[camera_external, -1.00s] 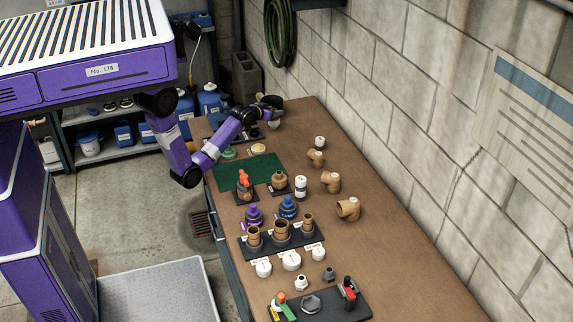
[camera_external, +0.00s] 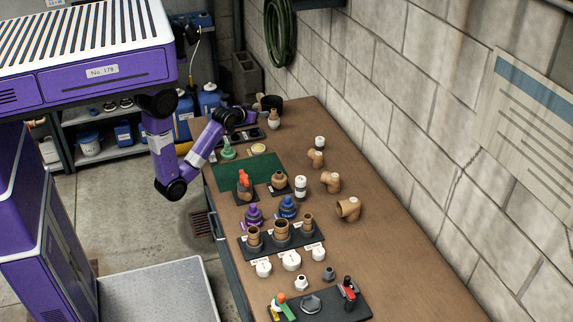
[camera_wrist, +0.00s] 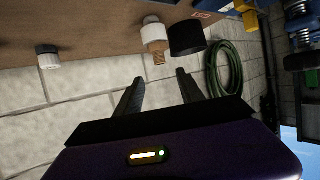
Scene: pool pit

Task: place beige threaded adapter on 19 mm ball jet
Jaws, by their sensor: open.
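A tan, beige threaded piece (camera_external: 273,112) sits upright on top of a whitish rounded fitting (camera_external: 273,122) at the far end of the bench. I take them for the adapter and the ball jet; the 19 mm size cannot be read. In the wrist view, the picture is upside down: the tan piece (camera_wrist: 158,58) points down from the cream-white fitting (camera_wrist: 153,35). How deeply they are seated is unclear. My gripper (camera_wrist: 158,77) is open and empty, its fingertips apart from the tan piece. In the external view, it is left of the stack, mostly hidden by my wrist.
A black cup (camera_external: 273,103) stands just behind the stack; it is close beside it in the wrist view (camera_wrist: 186,38). A green mat (camera_external: 243,173), several fittings and a dark rack (camera_external: 263,246) occupy the nearer bench. The block wall (camera_external: 385,110) borders the right side.

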